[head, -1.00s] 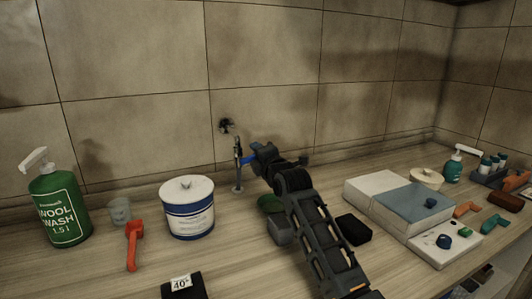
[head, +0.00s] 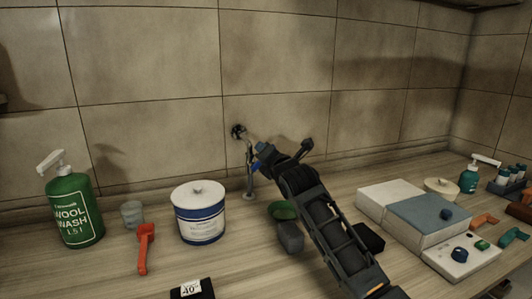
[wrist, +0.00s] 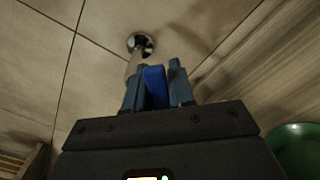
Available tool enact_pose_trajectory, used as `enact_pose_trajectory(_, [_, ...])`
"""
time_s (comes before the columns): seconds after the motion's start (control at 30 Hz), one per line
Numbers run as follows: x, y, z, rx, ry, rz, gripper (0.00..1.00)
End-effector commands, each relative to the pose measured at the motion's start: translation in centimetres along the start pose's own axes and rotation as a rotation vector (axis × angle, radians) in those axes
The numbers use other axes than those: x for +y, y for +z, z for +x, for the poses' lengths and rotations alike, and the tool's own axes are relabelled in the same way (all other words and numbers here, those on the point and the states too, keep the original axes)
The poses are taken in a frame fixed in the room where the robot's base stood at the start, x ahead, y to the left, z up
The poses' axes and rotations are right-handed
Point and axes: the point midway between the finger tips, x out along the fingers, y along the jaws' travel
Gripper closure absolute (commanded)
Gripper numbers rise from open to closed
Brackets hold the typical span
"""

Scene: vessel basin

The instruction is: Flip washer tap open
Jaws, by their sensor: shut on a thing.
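The washer tap (head: 249,181) is a slim grey metal fitting that comes from a round wall flange (head: 238,131) and hangs down close to the counter. Its blue lever (head: 257,167) shows as a small patch to the right of the metal body. In the wrist view, the lever (wrist: 155,86) stands between the two fingers, with the flange behind it. My gripper (wrist: 158,88) is shut on the lever. In the head view, my gripper (head: 263,157) partly hides the lever, so its exact angle is hard to read.
A white-and-blue tub (head: 200,212), an orange-red handled tool (head: 145,247) and a green wool wash bottle (head: 74,210) stand left. A green bowl (head: 282,210) and a grey block (head: 290,237) lie beside my arm. Boxes (head: 428,218) fill the counter at right.

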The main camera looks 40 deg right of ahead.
Motion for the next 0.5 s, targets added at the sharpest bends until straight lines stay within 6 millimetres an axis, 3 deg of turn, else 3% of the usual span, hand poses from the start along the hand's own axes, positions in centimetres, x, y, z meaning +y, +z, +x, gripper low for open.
enact_pose_trajectory(0.33, [-0.11, -0.21, -0.02, 0.003, -0.002, -0.003, 1.00])
enact_pose_trajectory(0.37, [-0.11, -0.21, -0.02, 0.003, -0.002, -0.003, 0.75])
enact_pose_trajectory(0.5, [-0.09, -0.18, -0.02, 0.002, -0.002, -0.002, 0.62])
